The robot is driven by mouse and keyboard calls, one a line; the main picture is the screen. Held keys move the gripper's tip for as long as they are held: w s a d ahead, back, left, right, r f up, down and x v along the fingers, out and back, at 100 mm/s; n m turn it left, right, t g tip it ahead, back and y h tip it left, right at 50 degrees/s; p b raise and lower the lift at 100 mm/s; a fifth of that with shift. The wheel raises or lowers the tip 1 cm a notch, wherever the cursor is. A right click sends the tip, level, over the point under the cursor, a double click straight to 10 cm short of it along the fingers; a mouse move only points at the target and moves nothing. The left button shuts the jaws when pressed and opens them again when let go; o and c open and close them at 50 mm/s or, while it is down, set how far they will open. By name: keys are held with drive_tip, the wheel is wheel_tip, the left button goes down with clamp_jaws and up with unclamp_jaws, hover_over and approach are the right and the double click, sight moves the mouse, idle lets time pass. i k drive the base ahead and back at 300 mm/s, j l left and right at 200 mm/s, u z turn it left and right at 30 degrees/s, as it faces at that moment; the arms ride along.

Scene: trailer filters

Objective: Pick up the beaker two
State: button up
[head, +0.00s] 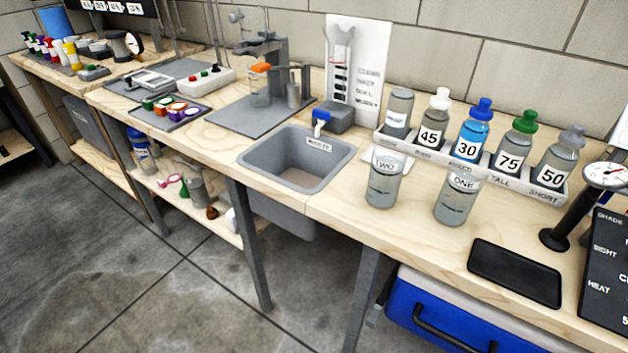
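Beaker two (385,183) is a clear, greyish cylinder labelled "TWO". It stands upright on the wooden bench (345,222), to the right of the sink and close in front of the bottle rack. A similar beaker labelled "ONE" (457,199) stands to its right, with a gap between them. Both seem to hold some greyish liquid or have markings low down; I cannot tell which. My gripper is not in this view.
A grey rack (428,156) behind the beakers holds several bottles. The sink (297,160) lies to the left. A black tray (514,273) and a dial gauge on a stand (570,222) are to the right. A blue cooler (440,318) sits below the bench.

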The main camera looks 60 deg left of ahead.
sight(386, 176)
drive_tip(key=u, duration=2.25)
